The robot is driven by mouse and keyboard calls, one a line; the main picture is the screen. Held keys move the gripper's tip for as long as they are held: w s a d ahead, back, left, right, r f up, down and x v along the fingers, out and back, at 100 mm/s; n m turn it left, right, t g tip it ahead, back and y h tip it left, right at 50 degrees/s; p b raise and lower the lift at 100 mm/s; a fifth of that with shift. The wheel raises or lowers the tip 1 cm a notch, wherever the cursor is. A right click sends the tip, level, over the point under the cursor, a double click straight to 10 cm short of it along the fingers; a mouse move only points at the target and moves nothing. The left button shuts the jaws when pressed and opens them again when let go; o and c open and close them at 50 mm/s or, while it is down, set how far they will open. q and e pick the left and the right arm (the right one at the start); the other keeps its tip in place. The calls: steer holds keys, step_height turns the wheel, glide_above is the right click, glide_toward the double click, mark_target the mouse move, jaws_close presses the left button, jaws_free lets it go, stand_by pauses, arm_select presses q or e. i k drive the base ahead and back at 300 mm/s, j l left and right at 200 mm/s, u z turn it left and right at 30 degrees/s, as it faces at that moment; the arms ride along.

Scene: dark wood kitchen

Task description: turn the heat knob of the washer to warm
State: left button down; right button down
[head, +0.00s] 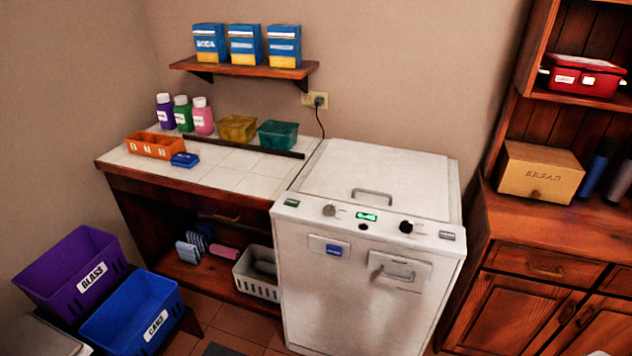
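The white washer (372,265) stands against the wall at the middle right, with its top lid (375,180) closed. Its front panel has a grey knob (329,210) left of a lit green display (367,216). A black knob (406,226) is on the right of the display, and a small dark button (363,227) is just below it. The markings around the knobs are too small to read, so I cannot tell which is the heat knob or where it points. Neither of my grippers shows in the head view.
A tiled counter (230,182) with bottles and small bins adjoins the washer's left side. A wooden cabinet (560,230) stands at right. A purple glass bin (70,270) and blue cans bin (130,315) sit at lower left. The washer's front panel is unobstructed.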

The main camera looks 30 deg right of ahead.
mark_target(329, 211)
steer(key=z, duration=1.15)
